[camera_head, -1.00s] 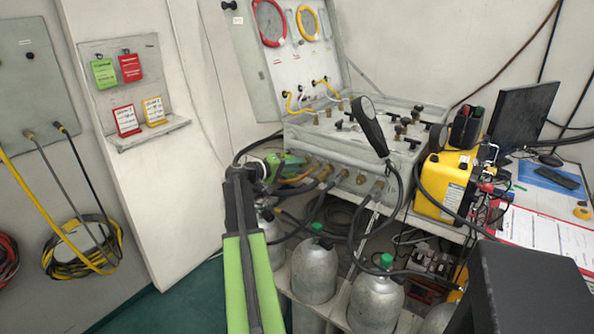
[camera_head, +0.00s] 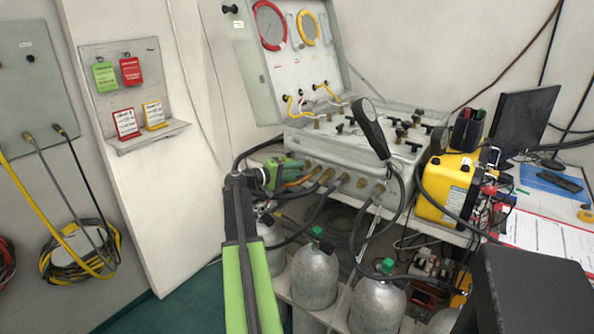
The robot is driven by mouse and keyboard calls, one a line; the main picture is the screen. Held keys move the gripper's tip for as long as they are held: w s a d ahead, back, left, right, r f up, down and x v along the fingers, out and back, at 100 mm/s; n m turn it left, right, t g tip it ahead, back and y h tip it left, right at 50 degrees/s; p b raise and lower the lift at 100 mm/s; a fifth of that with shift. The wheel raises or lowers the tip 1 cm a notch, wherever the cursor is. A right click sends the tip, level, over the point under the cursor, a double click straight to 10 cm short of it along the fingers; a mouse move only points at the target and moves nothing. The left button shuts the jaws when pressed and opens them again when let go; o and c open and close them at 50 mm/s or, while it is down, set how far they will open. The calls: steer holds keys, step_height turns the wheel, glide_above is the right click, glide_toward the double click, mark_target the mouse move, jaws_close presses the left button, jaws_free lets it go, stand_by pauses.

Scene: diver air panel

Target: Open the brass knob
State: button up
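The grey air panel case (camera_head: 350,160) stands open on the bench, with a row of brass fittings (camera_head: 343,179) along its front face. Small brass knobs (camera_head: 405,126) and black T-handles stand on its top; I cannot tell which brass part is the task's knob. My gripper (camera_head: 288,172), green and dark, is at the left end of the front face, close to the leftmost brass fittings and hoses. Its fingertips are too small and overlapped to read, and I cannot tell whether it touches a fitting.
Grey cylinders with green valves (camera_head: 315,275) stand below the bench. Black hoses loop in front of the case. A yellow unit (camera_head: 445,190) and a monitor (camera_head: 524,122) are to the right.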

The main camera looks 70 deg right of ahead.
steer(key=shift+w, duration=0.1)
steer(key=p+v, duration=0.1)
steer(key=v, duration=1.6)
steer(key=shift+a+r+p, duration=0.1)
steer(key=shift+a+p, duration=0.1)
steer(key=shift+p, duration=0.1)
